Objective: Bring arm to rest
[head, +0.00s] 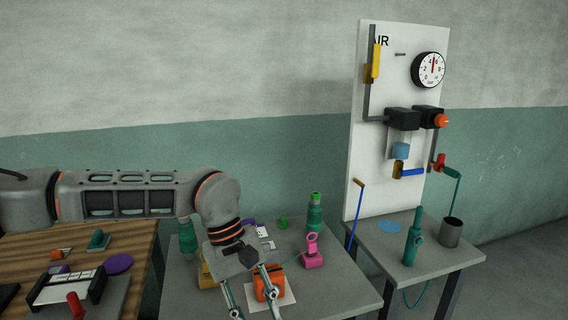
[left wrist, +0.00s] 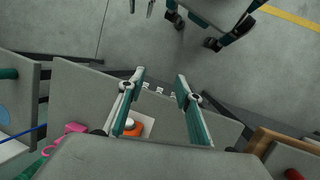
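My left arm comes in from the left in the head view and bends down over the grey middle table (head: 340,290). My left gripper (head: 253,308) points down with its fingers spread, beside an orange block (head: 268,283) on a white sheet (head: 287,297). In the left wrist view the gripper (left wrist: 160,76) is open, with nothing between its fingertips. My right gripper cannot be made out in either view.
The middle table also bears a pink item (head: 312,252), a green spool (head: 315,213) and a yellow item (head: 206,275). A wooden table (head: 130,262) is at left. A right-hand table (head: 440,262) stands by a white gauge panel (head: 360,150). Open floor shows in the left wrist view.

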